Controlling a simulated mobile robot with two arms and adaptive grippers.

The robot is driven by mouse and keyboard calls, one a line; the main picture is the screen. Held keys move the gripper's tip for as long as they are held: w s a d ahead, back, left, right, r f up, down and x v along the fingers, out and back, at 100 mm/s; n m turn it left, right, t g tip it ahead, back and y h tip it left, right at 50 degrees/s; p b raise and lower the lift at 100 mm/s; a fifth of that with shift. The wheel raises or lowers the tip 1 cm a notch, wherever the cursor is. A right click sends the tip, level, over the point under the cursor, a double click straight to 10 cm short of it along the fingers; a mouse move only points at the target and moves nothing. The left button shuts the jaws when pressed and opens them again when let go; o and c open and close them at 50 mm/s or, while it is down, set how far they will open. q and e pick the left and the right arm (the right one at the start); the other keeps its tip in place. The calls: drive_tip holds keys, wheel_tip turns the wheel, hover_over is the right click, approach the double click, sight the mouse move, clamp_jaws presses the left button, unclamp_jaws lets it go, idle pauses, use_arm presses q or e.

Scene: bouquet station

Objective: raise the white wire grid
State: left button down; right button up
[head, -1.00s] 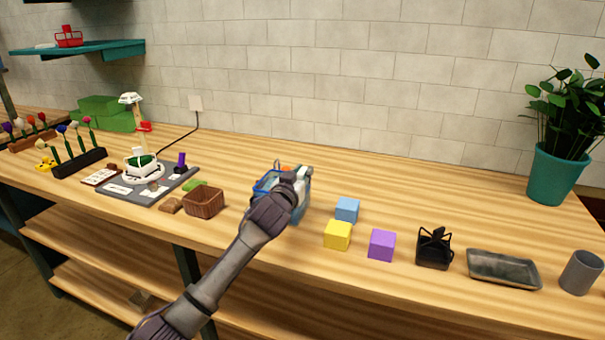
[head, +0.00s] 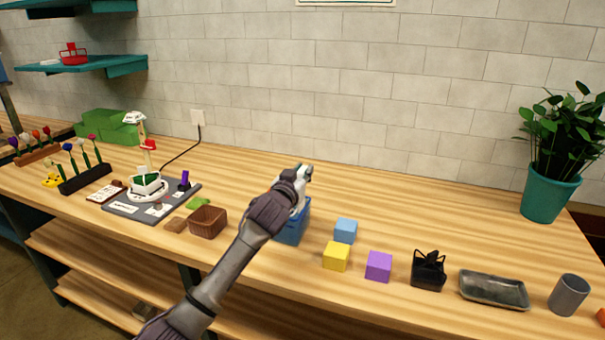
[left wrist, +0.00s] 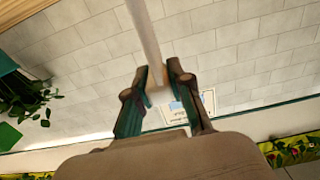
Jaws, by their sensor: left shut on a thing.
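My left gripper (head: 303,174) is above and in front of a blue container (head: 293,225) on the table. In the left wrist view the two fingers (left wrist: 158,92) are shut on a pale, narrow bar (left wrist: 146,38). I take the bar for the white wire grid seen edge-on; no mesh can be made out. In the head view the hand and forearm hide most of what is held and part of the blue container. My right gripper is not in view.
Blue (head: 345,230), yellow (head: 336,256) and purple (head: 378,266) cubes stand right of the container. Further right are a black caddy (head: 428,270), a metal tray (head: 493,290) and a grey cup (head: 568,295). A brown basket (head: 208,222) stands left. The table behind the cubes is clear.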

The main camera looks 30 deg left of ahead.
use_arm(q)
drive_tip(key=shift+r, duration=0.45)
drive_tip(key=c, duration=1.4)
unclamp_jaws()
drive_tip(key=shift+o, duration=1.8)
drive_tip(key=shift+f, duration=0.1)
drive_tip(key=shift+f, duration=0.1)
drive_tip(key=shift+s+d+f, duration=0.1)
drive_tip(key=shift+s, duration=0.2)
drive_tip(key=v, duration=1.1)
drive_tip(key=shift+s, duration=0.25)
